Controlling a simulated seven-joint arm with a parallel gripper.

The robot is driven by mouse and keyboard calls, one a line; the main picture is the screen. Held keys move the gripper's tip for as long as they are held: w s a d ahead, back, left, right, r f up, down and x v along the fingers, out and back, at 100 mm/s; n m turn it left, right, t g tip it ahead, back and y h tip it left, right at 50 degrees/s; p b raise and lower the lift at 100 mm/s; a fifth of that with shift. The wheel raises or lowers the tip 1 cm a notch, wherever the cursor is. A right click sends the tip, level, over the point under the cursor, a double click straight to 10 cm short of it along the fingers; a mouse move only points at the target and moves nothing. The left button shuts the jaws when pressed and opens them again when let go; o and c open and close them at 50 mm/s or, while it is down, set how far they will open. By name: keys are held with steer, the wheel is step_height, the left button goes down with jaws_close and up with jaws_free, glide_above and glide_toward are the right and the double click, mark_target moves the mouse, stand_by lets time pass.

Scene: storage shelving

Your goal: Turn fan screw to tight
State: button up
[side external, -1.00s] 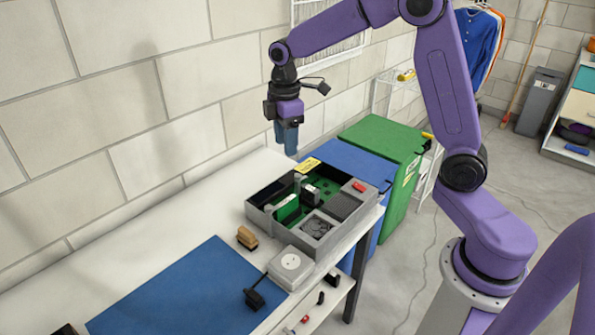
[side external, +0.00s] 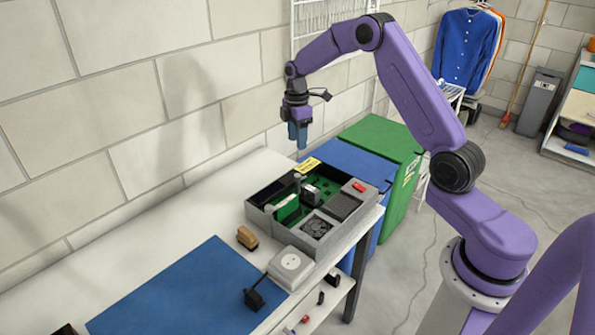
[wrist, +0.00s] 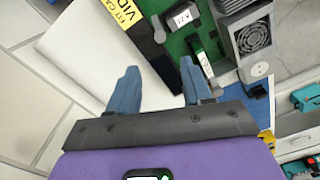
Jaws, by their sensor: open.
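A grey open computer case (side external: 262,212) stands on the white table, with a green board inside. A square black fan (side external: 316,228) sits in its front compartment; the fan also shows in the wrist view (wrist: 252,38) at upper right. The fan's screw is too small to make out. My gripper (side external: 298,141) hangs above the back of the case, pointing down, clear of it. In the wrist view its two blue fingers (wrist: 158,82) are wide apart with nothing between them.
A socket box (side external: 290,265) with a black plug (side external: 254,298) and a brown brush (side external: 247,237) lie before the case. A blue mat (side external: 185,295) covers the table's front. Blue and green bins (side external: 385,150) stand behind the table. The wall runs close along the left.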

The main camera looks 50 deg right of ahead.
mark_target(297, 175)
step_height(297, 175, down, 12)
steer(key=shift+f, duration=0.2)
stand_by(0.4)
jaws_close()
